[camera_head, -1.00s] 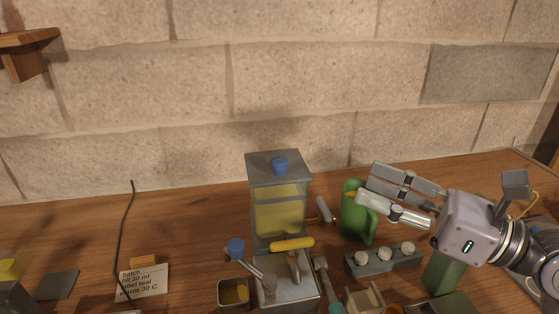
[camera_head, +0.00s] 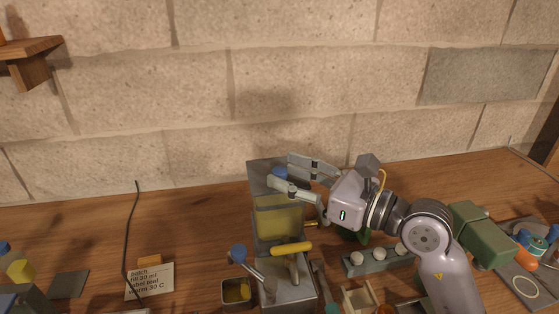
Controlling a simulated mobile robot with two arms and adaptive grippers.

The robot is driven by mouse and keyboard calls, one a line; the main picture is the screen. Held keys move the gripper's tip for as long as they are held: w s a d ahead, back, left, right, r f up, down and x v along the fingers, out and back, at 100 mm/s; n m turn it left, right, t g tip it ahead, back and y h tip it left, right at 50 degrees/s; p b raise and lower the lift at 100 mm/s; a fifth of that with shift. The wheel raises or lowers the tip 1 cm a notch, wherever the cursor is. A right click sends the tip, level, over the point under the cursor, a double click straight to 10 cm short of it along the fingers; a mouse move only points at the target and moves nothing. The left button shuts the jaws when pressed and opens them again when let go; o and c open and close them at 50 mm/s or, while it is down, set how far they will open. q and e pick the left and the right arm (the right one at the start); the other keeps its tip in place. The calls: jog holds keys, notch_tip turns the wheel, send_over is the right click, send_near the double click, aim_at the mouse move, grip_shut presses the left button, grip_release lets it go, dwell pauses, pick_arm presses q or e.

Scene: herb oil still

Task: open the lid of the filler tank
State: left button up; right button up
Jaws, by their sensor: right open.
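The filler tank (camera_head: 278,222) is a clear box with yellow liquid inside, standing at the middle of the bench near the wall. Its grey lid (camera_head: 259,176) lies flat on top, with a blue knob (camera_head: 279,174) at its middle. My right gripper (camera_head: 280,178) is open, with its fingers pointing left over the lid, one on the far side and one on the near side of the knob. The fingers hide part of the knob and the lid's right side. I cannot tell whether they touch it. My left gripper is not in view.
Below the tank are a yellow handle (camera_head: 291,249), a blue-knobbed lever (camera_head: 238,252) and a small tin (camera_head: 236,290). A grey rack with white knobs (camera_head: 357,258) stands to the right under my arm. A note card (camera_head: 150,282) lies left. The bench left of the tank is mostly clear.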

aim_at(276, 169)
jog(key=shift+x, duration=1.35)
jog(key=shift+c, duration=0.3)
grip_shut()
